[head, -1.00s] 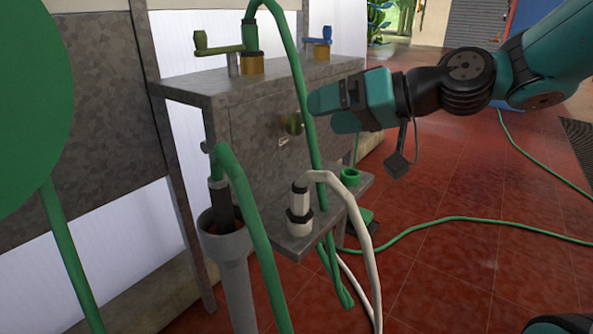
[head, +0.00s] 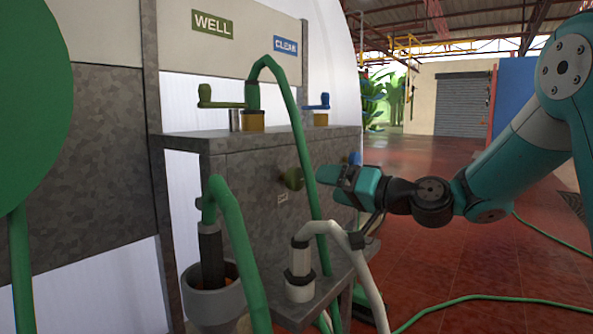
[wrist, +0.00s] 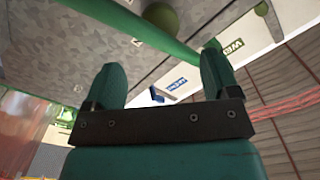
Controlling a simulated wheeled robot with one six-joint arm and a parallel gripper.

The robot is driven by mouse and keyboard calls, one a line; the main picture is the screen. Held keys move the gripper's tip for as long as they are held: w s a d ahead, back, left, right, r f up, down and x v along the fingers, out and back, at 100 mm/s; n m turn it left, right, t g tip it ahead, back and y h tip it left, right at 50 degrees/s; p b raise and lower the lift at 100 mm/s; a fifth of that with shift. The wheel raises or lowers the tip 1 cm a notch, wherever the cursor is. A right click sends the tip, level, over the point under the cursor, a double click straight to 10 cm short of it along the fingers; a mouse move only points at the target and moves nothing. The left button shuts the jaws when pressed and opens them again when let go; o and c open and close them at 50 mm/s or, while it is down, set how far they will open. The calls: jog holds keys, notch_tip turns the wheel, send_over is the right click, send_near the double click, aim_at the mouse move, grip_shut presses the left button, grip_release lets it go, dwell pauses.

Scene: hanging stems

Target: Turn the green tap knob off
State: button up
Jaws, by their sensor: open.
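The green tap knob (head: 291,179) is a dark green round knob on the front face of the grey metal cabinet (head: 240,180). The knob also shows at the top of the wrist view (wrist: 160,17). My gripper (head: 332,186) is open and empty, just to the right of the knob and apart from it. In the wrist view its two fingers (wrist: 162,75) stand wide apart. A green hose (head: 304,150) runs down between my gripper and the knob in the head view. It crosses in front of the fingers in the wrist view.
A green lever (head: 220,100) and a blue lever (head: 319,104) sit on top of the cabinet, under the WELL (head: 212,24) and CLEAN (head: 285,45) signs. A blue knob (head: 355,158) is farther along the front. A white hose (head: 355,260) arches below my gripper. Open red floor lies right.

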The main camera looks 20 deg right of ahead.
aim_at(300, 179)
jog(key=p+x, duration=0.4)
jog(key=x, duration=0.4)
jog(key=shift+a+r, duration=0.15)
jog(key=shift+w+a+f+p, duration=0.2)
jog(key=shift+w+a+p, duration=0.15)
jog(key=shift+w, duration=0.25)
jog(key=c, duration=0.9)
